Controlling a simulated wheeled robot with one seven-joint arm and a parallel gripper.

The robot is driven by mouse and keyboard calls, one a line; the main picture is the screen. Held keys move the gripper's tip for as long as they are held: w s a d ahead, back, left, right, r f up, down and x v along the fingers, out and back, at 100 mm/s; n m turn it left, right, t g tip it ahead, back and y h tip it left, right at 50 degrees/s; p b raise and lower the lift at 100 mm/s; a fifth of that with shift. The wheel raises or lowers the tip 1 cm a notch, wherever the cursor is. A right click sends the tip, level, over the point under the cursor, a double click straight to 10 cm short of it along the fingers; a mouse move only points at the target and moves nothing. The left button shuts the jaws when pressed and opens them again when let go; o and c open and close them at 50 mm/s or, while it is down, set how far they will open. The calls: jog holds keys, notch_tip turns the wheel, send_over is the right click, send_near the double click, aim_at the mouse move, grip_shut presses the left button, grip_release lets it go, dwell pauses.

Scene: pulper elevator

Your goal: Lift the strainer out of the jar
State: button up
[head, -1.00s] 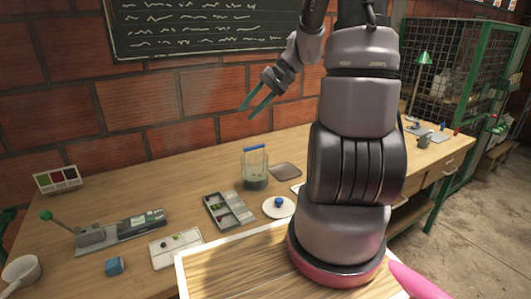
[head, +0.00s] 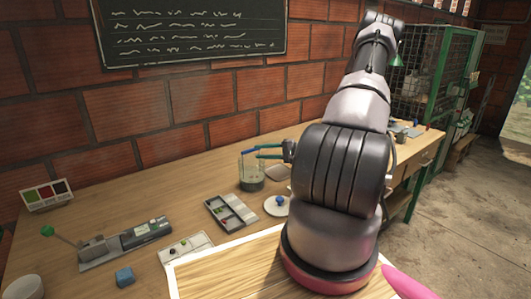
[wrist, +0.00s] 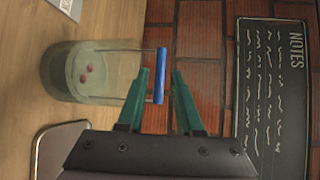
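The glass jar (head: 251,180) stands on the wooden table and holds cloudy greenish liquid. In the wrist view the jar (wrist: 62,72) shows on the left, with two small red berries in it. The strainer's blue handle (head: 250,151) sits above the jar's mouth, and thin rods run from it into the jar. The strainer's lower part is hard to make out in the liquid. My gripper (head: 259,151) is open at the handle's right end in the head view. In the wrist view the blue handle (wrist: 160,75) lies between the two teal fingers, nearer the left one.
A compartment tray (head: 247,213) and a white round lid (head: 284,210) with a blue knob are in front of the jar. A grey slab (head: 277,173) lies right of it. A brick wall stands behind.

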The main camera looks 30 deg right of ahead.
aim_at(245, 151)
jog(key=x, duration=0.9)
jog(key=shift+a, duration=0.2)
jog(key=shift+w, duration=0.1)
grip_shut()
jog(key=shift+r, duration=0.2)
